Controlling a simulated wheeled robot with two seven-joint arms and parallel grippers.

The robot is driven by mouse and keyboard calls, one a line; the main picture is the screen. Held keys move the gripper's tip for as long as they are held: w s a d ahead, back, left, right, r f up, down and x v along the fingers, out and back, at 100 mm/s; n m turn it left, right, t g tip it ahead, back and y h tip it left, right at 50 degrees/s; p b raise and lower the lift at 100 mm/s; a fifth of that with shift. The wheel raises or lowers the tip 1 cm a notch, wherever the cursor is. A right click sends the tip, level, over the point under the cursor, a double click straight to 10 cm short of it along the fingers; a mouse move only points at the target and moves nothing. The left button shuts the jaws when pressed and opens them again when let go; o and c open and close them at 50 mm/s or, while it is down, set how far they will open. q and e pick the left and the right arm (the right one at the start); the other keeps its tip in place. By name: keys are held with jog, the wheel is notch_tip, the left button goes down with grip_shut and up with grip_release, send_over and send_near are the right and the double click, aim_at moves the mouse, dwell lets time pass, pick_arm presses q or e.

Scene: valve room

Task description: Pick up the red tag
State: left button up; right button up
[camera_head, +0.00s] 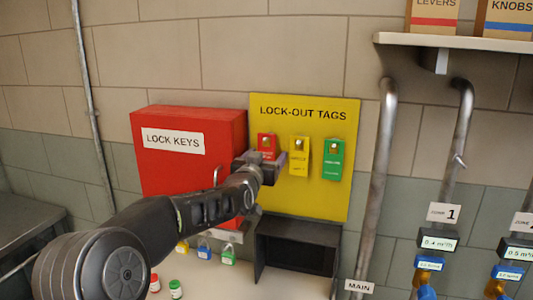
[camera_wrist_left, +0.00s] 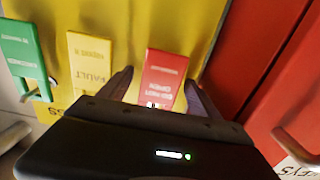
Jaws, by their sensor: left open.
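The red tag (camera_head: 266,142) hangs at the left of the yellow lock-out tags board (camera_head: 308,205). In the head view its lower part is hidden by my left gripper (camera_head: 267,163). In the left wrist view the red tag (camera_wrist_left: 164,77) lies between the two open fingers of my left gripper (camera_wrist_left: 155,92), one finger on each side. I cannot tell whether the fingers touch it. A yellow tag (camera_head: 299,156) and a green tag (camera_head: 333,159) hang to its right on the board. My right gripper is in neither view.
A red lock keys box (camera_head: 185,180) stands just left of the board, close to my left arm. A dark open bin (camera_head: 296,232) is below the board. Several padlocks (camera_head: 204,248) are below the box. A vertical pipe (camera_head: 378,180) runs right of the board.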

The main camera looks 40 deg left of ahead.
pick_arm(q)
jog(key=shift+c, duration=0.5)
jog(key=c, duration=1.3)
jog(key=shift+r, duration=0.15)
jog(key=shift+r, duration=0.5)
jog(key=shift+s+d+b, duration=0.15)
jog(key=shift+s+b, duration=0.2)
jog(key=shift+b, duration=0.1)
jog(key=b+v, duration=0.4)
jog(key=v, duration=1.3)
jog(key=shift+s+d, duration=0.1)
